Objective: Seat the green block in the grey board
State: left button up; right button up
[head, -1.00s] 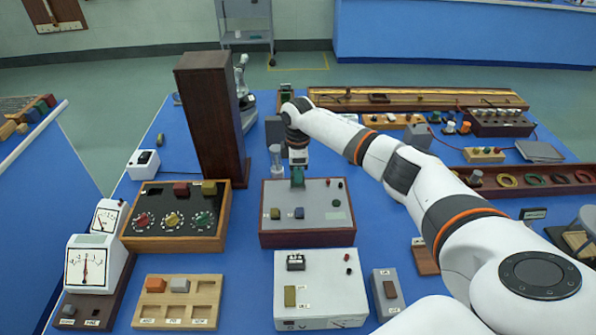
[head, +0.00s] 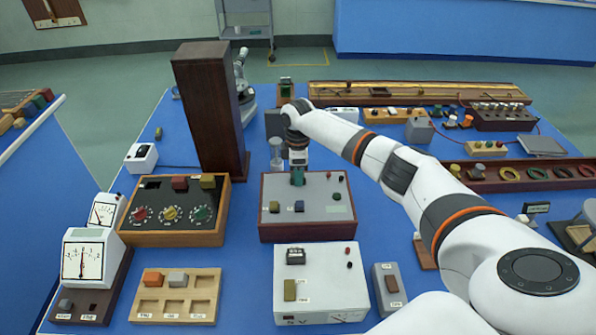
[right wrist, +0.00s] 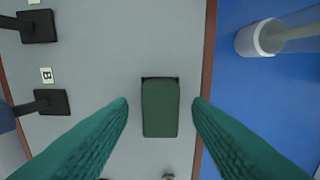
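The green block (right wrist: 160,108) shows in the right wrist view on the face of the grey board (right wrist: 100,75). A thin dark slot edge shows along the block's top end; how deep the block sits I cannot tell. My right gripper (right wrist: 160,104) is open, with one teal finger on each side of the block and a clear gap on both sides. In the head view the right gripper (head: 298,178) points down over the back part of the wood-framed grey board (head: 320,220) and hides the block. My left gripper is not in view.
A yellow block (head: 274,207) and a blue block (head: 299,207) stand on the board's left part. A pale cylinder post (head: 276,155) stands just behind the board. A tall dark wooden box (head: 210,110) rises at the back left. A white instrument box (head: 320,285) lies in front.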

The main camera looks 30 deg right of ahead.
notch_tip(320, 180, up, 12)
jog(key=b, duration=0.1)
dwell(0.6)
dwell(0.5)
